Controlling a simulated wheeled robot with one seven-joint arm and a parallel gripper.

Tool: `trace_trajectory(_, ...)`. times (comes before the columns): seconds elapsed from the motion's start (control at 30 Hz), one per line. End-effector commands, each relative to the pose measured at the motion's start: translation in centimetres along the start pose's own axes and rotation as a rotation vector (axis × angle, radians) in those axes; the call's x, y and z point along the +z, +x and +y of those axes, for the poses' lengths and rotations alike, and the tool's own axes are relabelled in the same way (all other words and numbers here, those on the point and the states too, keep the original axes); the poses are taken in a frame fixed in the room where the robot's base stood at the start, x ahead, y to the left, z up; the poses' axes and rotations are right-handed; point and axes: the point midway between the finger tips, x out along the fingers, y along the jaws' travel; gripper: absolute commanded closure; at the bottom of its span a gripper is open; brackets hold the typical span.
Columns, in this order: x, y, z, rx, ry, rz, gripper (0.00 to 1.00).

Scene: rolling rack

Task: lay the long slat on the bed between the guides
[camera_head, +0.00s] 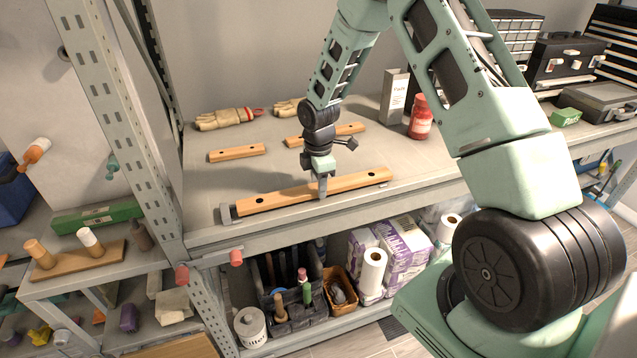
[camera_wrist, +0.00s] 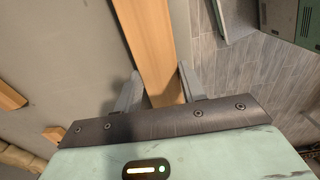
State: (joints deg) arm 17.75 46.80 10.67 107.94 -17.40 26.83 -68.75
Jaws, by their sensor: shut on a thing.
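The long slat (camera_head: 358,181) is a light wooden bar with dark holes, lying lengthwise near the shelf's front edge. My gripper (camera_head: 322,190) is shut on it near the middle, from above. In the wrist view the slat (camera_wrist: 150,45) runs between my two fingers (camera_wrist: 158,88). A grey guide block (camera_head: 226,213) stands at the slat's left end, close to it. A small grey piece (camera_head: 383,185) shows at the front near the right end. The bed under the slat is mostly hidden; I cannot tell whether the slat touches it.
Two shorter slats (camera_head: 237,153) (camera_head: 335,131) lie farther back on the grey shelf (camera_head: 200,185). Work gloves (camera_head: 225,119), a red bottle (camera_head: 421,118) and a box (camera_head: 395,95) stand behind. A perforated rack upright (camera_head: 125,110) rises at left.

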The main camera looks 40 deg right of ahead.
Motion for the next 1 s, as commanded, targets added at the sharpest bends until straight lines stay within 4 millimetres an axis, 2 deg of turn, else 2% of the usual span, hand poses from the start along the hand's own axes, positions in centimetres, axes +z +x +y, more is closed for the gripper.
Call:
trace_trajectory(0.87,0.0,1.2,0.0,0.001,0.000,0.000,0.88)
trace_trajectory(0.9,0.0,1.1,0.0,0.001,0.000,0.000,0.48)
trace_trajectory(0.97,0.0,1.1,0.0,0.001,0.000,0.000,0.34)
trace_trajectory(1.0,0.0,1.1,0.0,0.001,0.000,0.000,0.34)
